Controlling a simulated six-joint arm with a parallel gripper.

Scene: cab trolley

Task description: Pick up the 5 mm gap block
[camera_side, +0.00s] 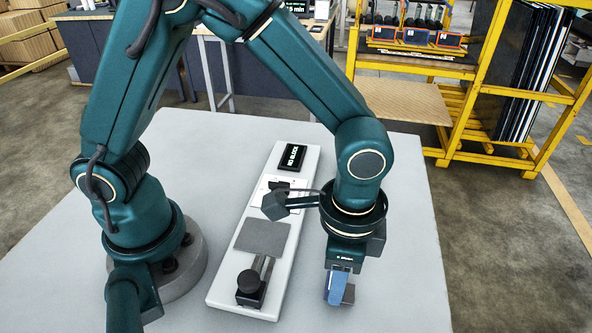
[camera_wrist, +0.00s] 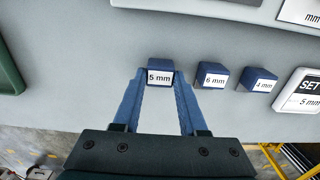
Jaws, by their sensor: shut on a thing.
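The 5 mm gap block (camera_wrist: 160,66) is a small blue block with a white "5 mm" label. In the wrist view it sits between the two blue fingertips of my gripper (camera_wrist: 160,82), which are shut on its sides. In the side view my gripper (camera_side: 339,290) points down low over the right part of the grey table, right of the long white base. The block cannot be made out clearly there. Whether it touches the table or is lifted I cannot tell. The 6 mm block (camera_wrist: 211,75) and the 4 mm block (camera_wrist: 257,79) stand to its right in the wrist view.
The white base (camera_side: 222,290) carries a "NO BLOCK" display (camera_side: 292,157), a grey plate (camera_side: 262,237) and a black knob (camera_side: 249,281). A "SET 5 mm" card (camera_wrist: 305,88) lies right of the blocks. The grey table (camera_side: 405,240) is clear at right.

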